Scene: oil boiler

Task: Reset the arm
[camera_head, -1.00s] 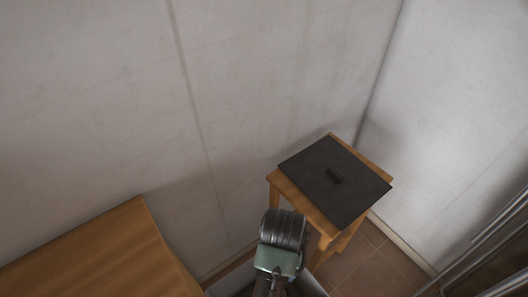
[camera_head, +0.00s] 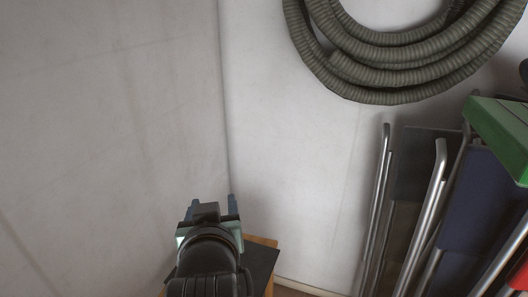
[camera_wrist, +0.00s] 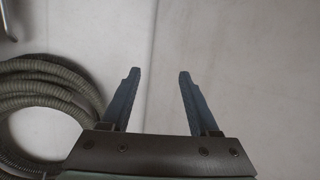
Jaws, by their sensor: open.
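My gripper (camera_head: 212,203) shows at the lower middle of the head view, raised in front of the wall corner. Its two blue fingers (camera_wrist: 155,80) stand well apart in the wrist view, with only pale wall between them. It is open and holds nothing. My arm and gripper hide much of a small wooden stool (camera_head: 263,241) with a dark flat panel (camera_head: 262,262) on top, below and behind them.
A coiled ribbed hose (camera_head: 375,75) hangs on the right wall and also shows at the left of the wrist view (camera_wrist: 45,85). Folded metal-framed chairs (camera_head: 435,215) lean at the right. A green object (camera_head: 500,130) sits above them. The left wall (camera_head: 110,120) is bare.

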